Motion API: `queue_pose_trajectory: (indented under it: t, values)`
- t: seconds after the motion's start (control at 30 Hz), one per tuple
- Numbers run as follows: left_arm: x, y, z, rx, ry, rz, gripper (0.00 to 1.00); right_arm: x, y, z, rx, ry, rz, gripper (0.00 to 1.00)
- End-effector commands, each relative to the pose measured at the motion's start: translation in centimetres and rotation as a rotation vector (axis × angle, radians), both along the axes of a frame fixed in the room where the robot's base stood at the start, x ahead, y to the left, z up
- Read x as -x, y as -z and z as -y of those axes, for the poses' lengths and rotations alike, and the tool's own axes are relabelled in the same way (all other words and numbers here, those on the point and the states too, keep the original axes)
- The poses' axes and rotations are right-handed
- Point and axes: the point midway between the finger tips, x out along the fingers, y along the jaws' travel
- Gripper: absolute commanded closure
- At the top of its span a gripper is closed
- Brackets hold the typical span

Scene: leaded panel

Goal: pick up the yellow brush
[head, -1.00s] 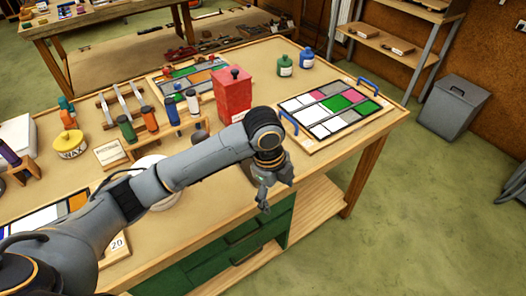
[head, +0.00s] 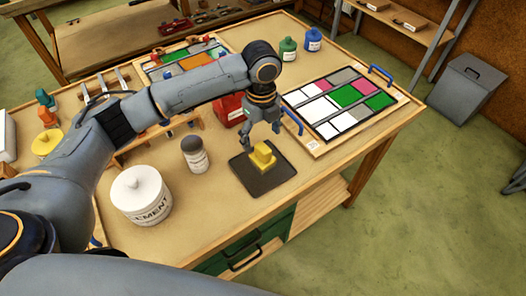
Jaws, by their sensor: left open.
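The yellow brush (head: 263,156), a small blocky yellow piece, sits on a dark square mat (head: 262,180) near the front edge of the table. My left gripper (head: 262,130) is open and points down, just above and behind the brush as seen in the head view. I see nothing between its fingers, and I cannot tell the exact gap to the brush. My right gripper is not in view.
A white cement tub (head: 140,196) and a grey lidded jar (head: 194,155) stand left of the mat. The leaded panel board (head: 340,105) with blue handles lies to the right. A red container (head: 228,108) is partly hidden behind my left arm.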

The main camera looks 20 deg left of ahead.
Motion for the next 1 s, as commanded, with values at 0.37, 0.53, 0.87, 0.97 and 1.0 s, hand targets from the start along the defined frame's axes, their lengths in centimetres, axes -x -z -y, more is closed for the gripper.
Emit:
queue_pose_trajectory:
  t: [0.37,0.53,0.87,0.97,1.0]
  values:
    - [0.0,4.7,0.1,0.000,0.000,0.000,0.21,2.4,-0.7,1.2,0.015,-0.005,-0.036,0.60]
    - [0.2,6.6,0.3,0.000,-0.001,-0.002,0.21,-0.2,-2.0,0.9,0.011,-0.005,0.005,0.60]
    - [0.1,9.8,0.4,0.000,0.000,0.002,0.21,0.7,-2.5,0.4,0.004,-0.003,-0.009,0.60]
    - [0.1,9.8,0.4,0.000,0.000,0.002,0.21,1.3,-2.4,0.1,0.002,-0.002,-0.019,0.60]
    - [0.1,9.8,0.4,0.000,0.000,0.002,0.21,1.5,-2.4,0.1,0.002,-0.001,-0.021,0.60]
